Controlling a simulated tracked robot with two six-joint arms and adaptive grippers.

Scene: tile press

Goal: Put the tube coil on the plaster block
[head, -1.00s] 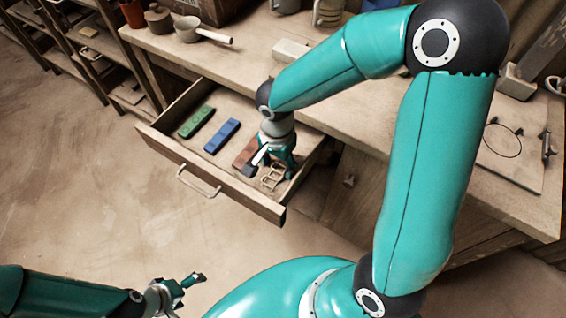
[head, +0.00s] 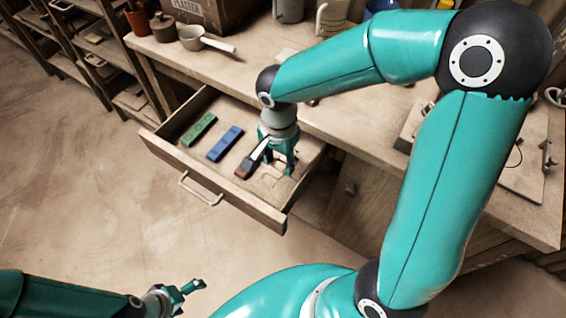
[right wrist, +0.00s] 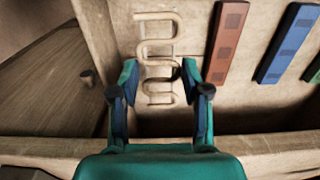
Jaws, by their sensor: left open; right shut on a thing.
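The tube coil (right wrist: 158,28) is a pale, snake-bent tube over the drawer floor in the right wrist view. My right gripper (right wrist: 160,92) has its fingers on either side of the coil's lower bends and is shut on it. In the head view my right gripper (head: 278,166) points down inside the open drawer and hides part of the coil. My left gripper (head: 190,291) is open and empty, low at the left over the floor.
The open drawer (head: 228,198) also holds a green bar (head: 198,129), a blue bar (head: 225,143) and a red-brown bar (right wrist: 228,40) beside the coil. My right arm crosses above the bench.

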